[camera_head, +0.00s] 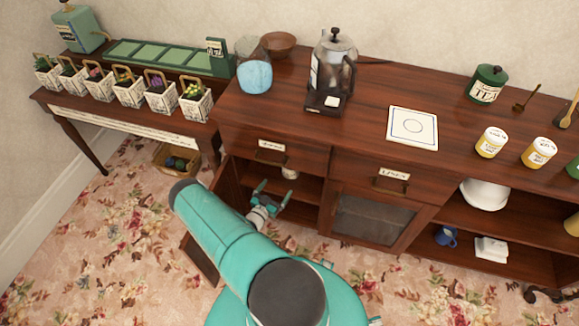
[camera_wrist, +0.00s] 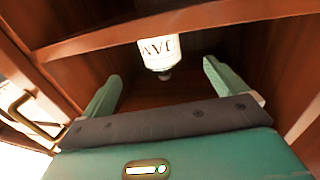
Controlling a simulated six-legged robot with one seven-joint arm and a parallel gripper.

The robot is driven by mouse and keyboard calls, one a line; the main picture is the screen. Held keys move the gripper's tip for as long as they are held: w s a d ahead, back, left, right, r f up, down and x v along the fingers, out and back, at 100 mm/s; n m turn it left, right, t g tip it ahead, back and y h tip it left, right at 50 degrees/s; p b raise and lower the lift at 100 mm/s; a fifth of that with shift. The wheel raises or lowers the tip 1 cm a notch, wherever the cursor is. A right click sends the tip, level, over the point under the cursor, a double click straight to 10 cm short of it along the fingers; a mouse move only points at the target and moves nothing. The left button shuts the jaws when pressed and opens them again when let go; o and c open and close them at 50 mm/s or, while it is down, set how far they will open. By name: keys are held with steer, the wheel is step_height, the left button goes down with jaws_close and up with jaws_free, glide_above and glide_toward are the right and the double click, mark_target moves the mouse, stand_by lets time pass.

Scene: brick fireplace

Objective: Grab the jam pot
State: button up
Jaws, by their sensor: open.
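The jam pot (camera_head: 290,172) is a small white pot standing inside the open left compartment of the sideboard, partly hidden by the compartment's top edge. In the wrist view the pot (camera_wrist: 160,54) shows at top centre, with dark letters on its label that look upside down. My gripper (camera_head: 272,192) is at the compartment's opening, in front of and below the pot in the picture. In the wrist view my gripper (camera_wrist: 162,82) has its two green fingers spread wide, with nothing between them. The pot appears beyond the fingertips, and no contact shows.
The open door (camera_head: 200,259) stands left of my arm. The compartment's wooden frame (camera_wrist: 190,22) crosses close by in the wrist view. A glass-fronted door (camera_head: 367,220) closes the compartment to the right. A coffee press (camera_head: 333,68) and white-and-yellow jars (camera_head: 491,143) stand on top.

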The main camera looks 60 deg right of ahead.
mark_target(287, 172)
steer(key=d, duration=0.5)
steer(key=shift+s+d, duration=0.2)
steer(key=shift+d, duration=0.2)
steer(key=d, duration=0.5)
steer(key=shift+s+d+r, duration=0.15)
steer(key=shift+d+r, duration=0.1)
steer(key=shift+d, duration=0.1)
steer(key=shift+c, duration=0.3)
steer(key=c, duration=1.4)
steer(key=shift+o, duration=0.2)
steer(key=shift+r, duration=0.15)
